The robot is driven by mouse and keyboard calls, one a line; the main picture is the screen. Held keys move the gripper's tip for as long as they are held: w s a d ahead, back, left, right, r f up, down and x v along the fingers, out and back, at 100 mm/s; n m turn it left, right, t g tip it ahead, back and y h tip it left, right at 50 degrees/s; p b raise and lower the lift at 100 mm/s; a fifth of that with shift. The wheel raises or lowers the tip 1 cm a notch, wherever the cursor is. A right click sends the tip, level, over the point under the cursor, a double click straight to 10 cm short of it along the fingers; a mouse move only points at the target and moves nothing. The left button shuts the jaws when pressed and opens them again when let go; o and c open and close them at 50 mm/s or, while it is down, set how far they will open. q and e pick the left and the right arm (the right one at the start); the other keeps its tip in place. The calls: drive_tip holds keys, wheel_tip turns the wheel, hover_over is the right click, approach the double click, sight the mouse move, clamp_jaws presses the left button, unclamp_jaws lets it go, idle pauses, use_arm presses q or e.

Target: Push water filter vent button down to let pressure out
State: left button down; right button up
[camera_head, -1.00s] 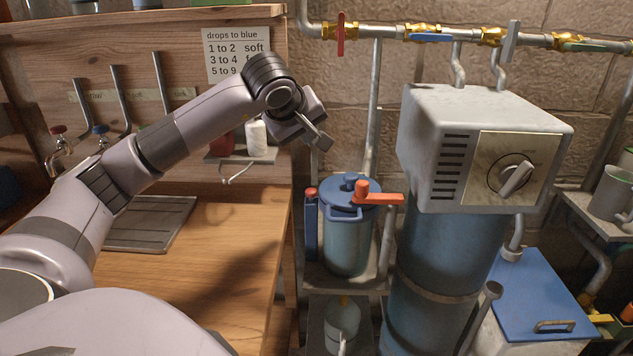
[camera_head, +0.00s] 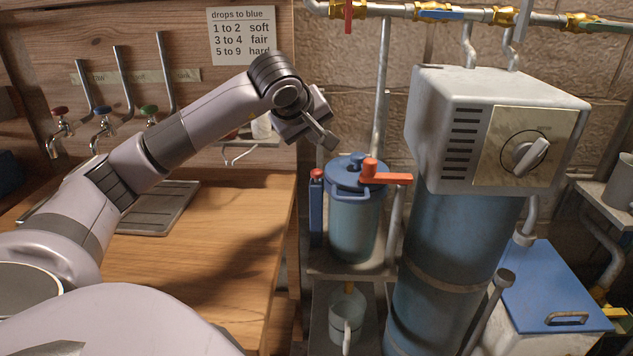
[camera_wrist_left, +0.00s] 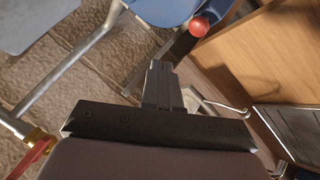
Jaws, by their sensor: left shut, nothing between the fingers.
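The water filter is a blue canister (camera_head: 352,228) with a blue lid (camera_head: 342,183) and a red-orange lever (camera_head: 385,176) on top. A small red cap (camera_head: 317,173) tops a blue upright part at the filter's left side; it looks like the vent button, though I cannot be sure. The red cap also shows in the left wrist view (camera_wrist_left: 200,26), beyond the fingertips and to their right. My left gripper (camera_head: 328,142) is shut and empty, above the filter and apart from it. My right gripper is not in view.
A large grey-topped blue tank (camera_head: 455,235) with a dial stands right of the filter. Pipes with valves (camera_head: 437,12) run along the wall above. The wooden counter (camera_head: 225,235) lies left, and a cup (camera_head: 346,315) stands below the filter.

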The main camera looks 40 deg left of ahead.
sight(314, 172)
use_arm(q)
wheel_tip(314, 172, down, 4)
drive_tip(key=shift+r+b, duration=0.1)
drive_tip(key=shift+b, duration=1)
drive_tip(key=shift+f, duration=0.25)
idle(0.7)
drive_tip(key=shift+f+b, duration=0.3)
drive_tip(key=shift+f, duration=0.1)
